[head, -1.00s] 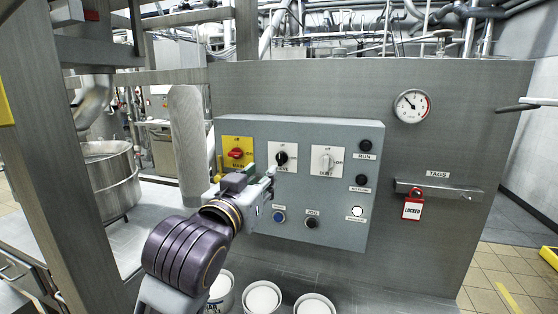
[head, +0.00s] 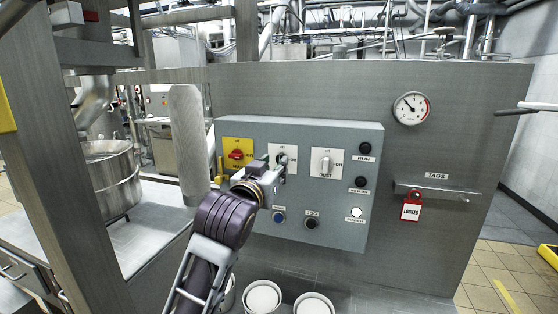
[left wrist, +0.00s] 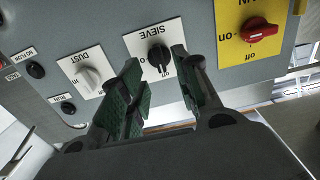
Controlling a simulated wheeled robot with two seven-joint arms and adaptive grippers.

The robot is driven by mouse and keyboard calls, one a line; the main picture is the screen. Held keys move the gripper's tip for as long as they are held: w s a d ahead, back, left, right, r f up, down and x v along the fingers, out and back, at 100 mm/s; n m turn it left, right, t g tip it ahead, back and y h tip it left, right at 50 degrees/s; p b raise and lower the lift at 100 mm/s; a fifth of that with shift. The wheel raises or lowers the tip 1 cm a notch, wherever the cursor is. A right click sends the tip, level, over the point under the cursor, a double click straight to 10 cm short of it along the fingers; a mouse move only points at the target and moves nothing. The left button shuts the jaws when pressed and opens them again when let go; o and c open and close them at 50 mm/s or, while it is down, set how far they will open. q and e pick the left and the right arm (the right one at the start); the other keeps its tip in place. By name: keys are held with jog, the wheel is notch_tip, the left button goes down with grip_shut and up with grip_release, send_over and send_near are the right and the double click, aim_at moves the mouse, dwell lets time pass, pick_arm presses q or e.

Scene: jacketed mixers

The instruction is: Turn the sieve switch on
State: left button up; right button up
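The sieve switch (left wrist: 158,56) is a black knob on a white plate marked off and on. In the left wrist view its handle looks roughly in line with the off mark. In the head view the sieve plate (head: 290,149) is partly covered by my left gripper (head: 279,166), which is in front of it. In the left wrist view my left gripper (left wrist: 156,68) is open, with green-padded fingers either side of the knob and nothing held. I cannot tell whether they touch it. My right gripper is not in view.
The red main switch (head: 236,154) on a yellow plate and the white dust switch (head: 325,163) flank the sieve switch. Buttons sit below and right. A red lock tag (head: 411,207) hangs right of the box. White tubs (head: 262,298) stand below.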

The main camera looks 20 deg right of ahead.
pick_arm(q)
jog(key=shift+p+x, duration=0.4)
jog(key=shift+x, duration=2)
grip_shut()
